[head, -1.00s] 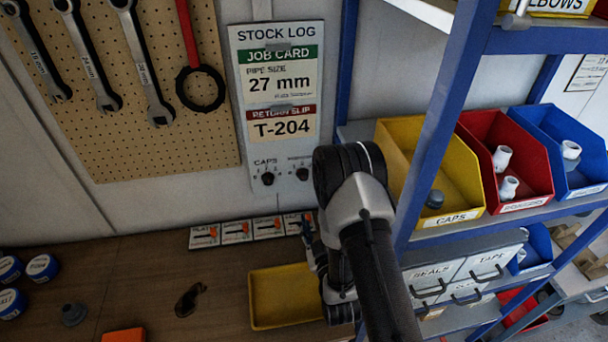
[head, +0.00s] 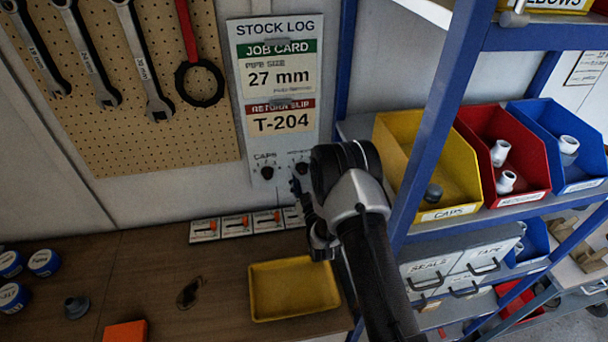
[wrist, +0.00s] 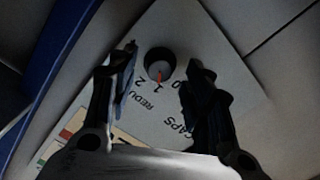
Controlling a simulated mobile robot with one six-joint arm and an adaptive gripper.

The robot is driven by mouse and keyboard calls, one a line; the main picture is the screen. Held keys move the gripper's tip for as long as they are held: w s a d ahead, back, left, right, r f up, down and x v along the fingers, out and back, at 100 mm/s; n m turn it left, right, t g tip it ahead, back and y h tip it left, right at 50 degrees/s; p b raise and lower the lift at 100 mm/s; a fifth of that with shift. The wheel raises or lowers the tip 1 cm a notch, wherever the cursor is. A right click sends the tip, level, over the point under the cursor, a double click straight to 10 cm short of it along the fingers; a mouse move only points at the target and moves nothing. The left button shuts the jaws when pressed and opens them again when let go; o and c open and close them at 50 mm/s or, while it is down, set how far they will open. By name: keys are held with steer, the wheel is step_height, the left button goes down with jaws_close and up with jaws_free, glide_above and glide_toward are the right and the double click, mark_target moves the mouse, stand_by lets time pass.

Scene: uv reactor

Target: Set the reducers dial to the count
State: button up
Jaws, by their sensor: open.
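The stock log board (head: 282,58) hangs on the wall with two dark dials at its bottom. The caps dial (head: 267,172) is the left one. The reducers dial (head: 301,168) is the right one, partly beside my arm. In the wrist view the reducers dial (wrist: 160,62) sits between my fingers, its red pointer toward the 1, with 0 and 2 to either side. My gripper (wrist: 162,58) is open around the dial's sides; contact cannot be told. In the head view my gripper (head: 300,190) is near the board's bottom. The red bin (head: 520,185) holds two white fittings.
A yellow bin (head: 400,135) labelled caps holds one grey cap. A blue bin (head: 540,115) stands right of the red one. A blue shelf post (head: 432,130) stands close right of my arm.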

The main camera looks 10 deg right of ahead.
steer(key=shift+w, duration=1)
steer(key=c, duration=1.1)
